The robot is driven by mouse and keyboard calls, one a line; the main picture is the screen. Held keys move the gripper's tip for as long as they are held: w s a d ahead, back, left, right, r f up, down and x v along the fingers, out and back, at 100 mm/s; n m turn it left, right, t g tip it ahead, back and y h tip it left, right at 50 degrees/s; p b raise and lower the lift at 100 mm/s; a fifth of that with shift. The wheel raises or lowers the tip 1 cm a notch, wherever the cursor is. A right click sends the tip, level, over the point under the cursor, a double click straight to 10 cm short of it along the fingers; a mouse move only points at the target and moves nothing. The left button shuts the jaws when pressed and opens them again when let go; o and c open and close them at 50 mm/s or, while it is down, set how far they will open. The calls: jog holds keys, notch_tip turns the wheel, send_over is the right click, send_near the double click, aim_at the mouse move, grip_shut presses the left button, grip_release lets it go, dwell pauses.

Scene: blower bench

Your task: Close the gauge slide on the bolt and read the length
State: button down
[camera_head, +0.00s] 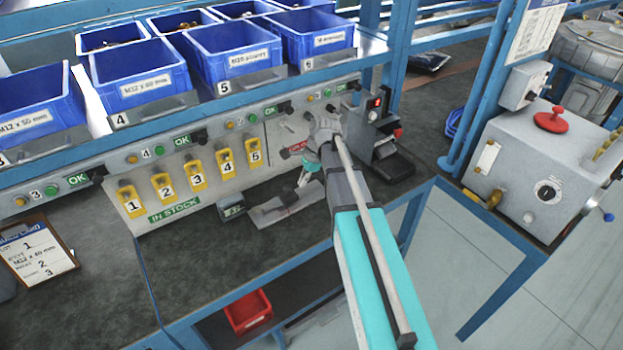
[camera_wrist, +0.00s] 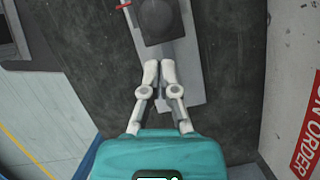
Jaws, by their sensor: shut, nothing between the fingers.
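The gauge (camera_head: 270,213) is a pale grey plate lying on the dark bench top, with a small dark display box (camera_head: 232,208) at its left end; its digits are too small to read. In the wrist view, the gauge plate (camera_wrist: 183,95) runs up the picture with a dark block (camera_wrist: 160,22) on it, which I take to be the slide. My gripper (camera_wrist: 158,66) is shut and empty, its fingertips just below that block; I cannot tell whether they touch. In the head view, my arm partly covers my gripper (camera_head: 304,180). I cannot make out a bolt.
Yellow numbered tags (camera_head: 194,177) hang on the panel behind the bench. Blue bins (camera_head: 140,75) stand on the shelf above. A black tray (camera_head: 394,168) with a device sits to the right. A clipboard (camera_head: 38,255) lies at left. The bench front is mostly clear.

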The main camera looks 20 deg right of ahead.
jog(key=shift+a, duration=0.65)
jog(key=shift+s+a, duration=0.2)
jog(key=shift+a, duration=0.5)
jog(key=shift+w+d, duration=0.1)
jog(key=shift+d, duration=0.35)
jog(key=d, duration=0.3)
jog(key=shift+w+d, duration=0.1)
jog(key=shift+w, duration=0.05)
jog(key=shift+d+r+p, duration=0.2)
jog(key=shift+r+p, duration=0.4)
jog(key=p+v, duration=0.8)
jog(key=shift+d+r, duration=0.2)
jog(key=shift+r, duration=0.15)
